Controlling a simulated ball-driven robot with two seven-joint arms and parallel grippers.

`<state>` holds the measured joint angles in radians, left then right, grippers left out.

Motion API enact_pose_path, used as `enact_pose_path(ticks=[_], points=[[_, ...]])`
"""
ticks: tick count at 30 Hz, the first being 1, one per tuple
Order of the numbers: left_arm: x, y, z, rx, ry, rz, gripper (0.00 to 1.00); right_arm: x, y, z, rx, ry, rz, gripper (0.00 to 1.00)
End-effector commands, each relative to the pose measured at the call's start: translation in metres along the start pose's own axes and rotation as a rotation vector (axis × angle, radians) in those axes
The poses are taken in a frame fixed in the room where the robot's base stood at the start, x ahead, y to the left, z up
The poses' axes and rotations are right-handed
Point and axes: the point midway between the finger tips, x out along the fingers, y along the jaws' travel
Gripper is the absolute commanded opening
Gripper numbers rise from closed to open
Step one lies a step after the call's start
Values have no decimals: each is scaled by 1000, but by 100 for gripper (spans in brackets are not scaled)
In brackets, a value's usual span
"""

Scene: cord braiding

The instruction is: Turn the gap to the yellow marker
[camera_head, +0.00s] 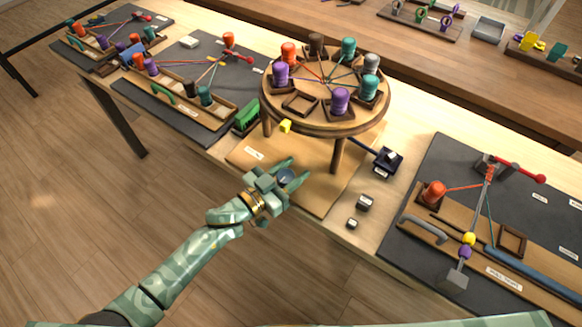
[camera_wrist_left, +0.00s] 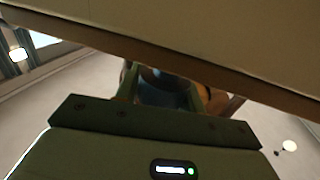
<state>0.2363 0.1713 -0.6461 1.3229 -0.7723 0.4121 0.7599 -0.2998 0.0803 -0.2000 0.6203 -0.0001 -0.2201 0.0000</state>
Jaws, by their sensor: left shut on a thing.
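The round wooden disc (camera_head: 318,122) stands on legs, with cords running inward from coloured bobbins around its top. An empty square seat, the gap (camera_head: 299,104), is at the front left of the disc, between a purple bobbin (camera_head: 280,75) and another purple bobbin (camera_head: 340,102). The yellow marker (camera_head: 285,126) is a small block at the rim, just outward of the gap. My left gripper (camera_head: 288,177) is low in front of the disc, shut on a blue-grey round thing. That thing shows partly in the left wrist view (camera_wrist_left: 165,82). My right gripper is not in view.
A dark blue block (camera_head: 387,158) and two small grey blocks (camera_head: 365,202) sit right of the stand. A green brush-like thing (camera_head: 246,116) is at its left. Dark mats with bobbin boards lie left and right. Open floor is at the lower left.

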Motion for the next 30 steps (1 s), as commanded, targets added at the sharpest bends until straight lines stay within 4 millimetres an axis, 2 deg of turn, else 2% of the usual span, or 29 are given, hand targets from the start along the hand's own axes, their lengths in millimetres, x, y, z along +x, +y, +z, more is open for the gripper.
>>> enact_pose_path(ticks=[5, 6, 8, 23, 26, 30], points=[[0, 0, 0, -1, 2, -1, 16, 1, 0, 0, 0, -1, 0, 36], [0, 0, 0, -1, 2, -1, 47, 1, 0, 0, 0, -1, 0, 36], [0, 0, 0, -1, 2, -2, 61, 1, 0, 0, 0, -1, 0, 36], [-5, 0, 0, 0, 1, -3, 61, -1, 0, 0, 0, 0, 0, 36], [-19, 0, -1, 0, 0, -4, 61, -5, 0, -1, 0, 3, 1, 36], [-53, 0, -2, 0, -1, -3, 61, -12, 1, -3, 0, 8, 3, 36]])
